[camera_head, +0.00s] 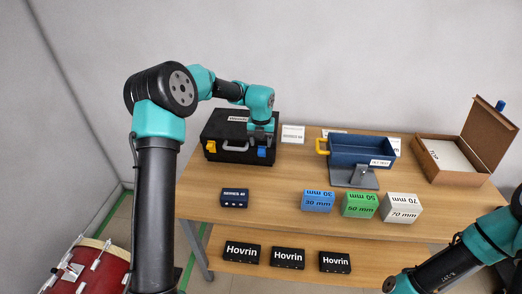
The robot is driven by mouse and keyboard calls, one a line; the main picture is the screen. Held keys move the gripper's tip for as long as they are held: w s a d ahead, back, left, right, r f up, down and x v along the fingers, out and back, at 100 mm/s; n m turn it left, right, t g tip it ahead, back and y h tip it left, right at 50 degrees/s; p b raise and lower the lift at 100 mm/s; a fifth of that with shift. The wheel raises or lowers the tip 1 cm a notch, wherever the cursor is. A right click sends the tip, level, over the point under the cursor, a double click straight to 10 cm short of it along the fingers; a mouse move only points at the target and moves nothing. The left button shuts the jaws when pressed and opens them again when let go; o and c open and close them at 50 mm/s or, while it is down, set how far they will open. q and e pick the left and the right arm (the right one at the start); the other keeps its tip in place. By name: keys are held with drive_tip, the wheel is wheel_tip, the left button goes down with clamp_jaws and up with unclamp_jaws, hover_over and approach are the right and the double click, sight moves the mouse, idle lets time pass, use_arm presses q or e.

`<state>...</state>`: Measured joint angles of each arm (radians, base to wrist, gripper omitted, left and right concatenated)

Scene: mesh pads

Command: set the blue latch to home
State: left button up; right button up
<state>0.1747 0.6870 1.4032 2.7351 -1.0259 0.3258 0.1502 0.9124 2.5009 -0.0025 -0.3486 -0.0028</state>
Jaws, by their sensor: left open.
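A black case (226,132) stands closed at the back left of the table. Its front has a yellow latch (210,146) on the left, a dark handle (235,149) in the middle and a blue latch (262,153) on the right. My left gripper (262,138) is open, pointing down at the front right of the case, just above the blue latch. Whether its fingers touch the latch is too small to tell. My right arm shows at the lower right, but its gripper is out of view.
A blue bin (345,152) with a yellow handle and an open cardboard box (440,172) stand to the right. Blue, green and white blocks (360,204) and a small navy box (235,198) sit in front. Black Hovrin boxes (288,258) lie on the lower shelf.

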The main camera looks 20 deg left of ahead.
sight(261, 151)
use_arm(q)
drive_tip(key=shift+f, duration=2.3)
drive_tip(key=c, duration=0.9)
drive_tip(key=shift+o, duration=0.2)
drive_tip(key=shift+w+a+r+g, duration=0.1)
drive_tip(key=shift+w+r+g, duration=0.1)
drive_tip(key=shift+w+g, duration=0.45)
drive_tip(key=shift+s+g+h, duration=0.15)
drive_tip(key=shift+g+h, duration=0.15)
drive_tip(key=shift+g, duration=0.05)
drive_tip(key=o, duration=0.9)
drive_tip(key=shift+c, duration=0.2)
